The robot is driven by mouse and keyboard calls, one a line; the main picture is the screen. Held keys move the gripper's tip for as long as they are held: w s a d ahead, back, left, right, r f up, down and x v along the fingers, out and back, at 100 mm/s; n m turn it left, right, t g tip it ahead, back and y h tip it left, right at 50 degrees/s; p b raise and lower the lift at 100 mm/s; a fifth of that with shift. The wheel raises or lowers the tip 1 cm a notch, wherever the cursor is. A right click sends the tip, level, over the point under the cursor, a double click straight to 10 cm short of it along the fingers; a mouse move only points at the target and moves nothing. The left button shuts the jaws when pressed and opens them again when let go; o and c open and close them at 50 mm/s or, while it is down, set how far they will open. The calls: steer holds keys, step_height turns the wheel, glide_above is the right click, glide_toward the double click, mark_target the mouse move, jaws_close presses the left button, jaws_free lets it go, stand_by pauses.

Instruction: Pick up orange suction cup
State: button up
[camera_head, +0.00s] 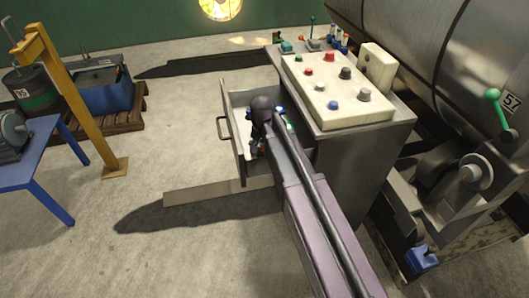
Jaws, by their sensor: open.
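My arm reaches from the bottom of the picture to an open drawer (238,158) of the grey control cabinet. My gripper (259,148) is over or inside the drawer, small and dark, with its fingers pointing down and open. A small orange-red patch (262,150) shows beside the fingers; it may be the orange suction cup, but its shape is mostly hidden by my gripper. I cannot tell whether the fingers touch it. Small blue and whitish items also show in the drawer near my wrist, partly covered by my arm.
The cabinet's sloping panel (335,90) has several coloured knobs, with small levers behind it. A large metal tank (440,50) stands at the right. At the left are a yellow post (65,85), a blue table (35,165) and a blue tub (103,90). Floor left of the drawer is clear.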

mark_target(263, 146)
steer(key=c, duration=1.1)
steer(key=shift+c, duration=0.2)
steer(key=shift+r, duration=0.15)
step_height(263, 146, up, 10)
steer(key=p, duration=1)
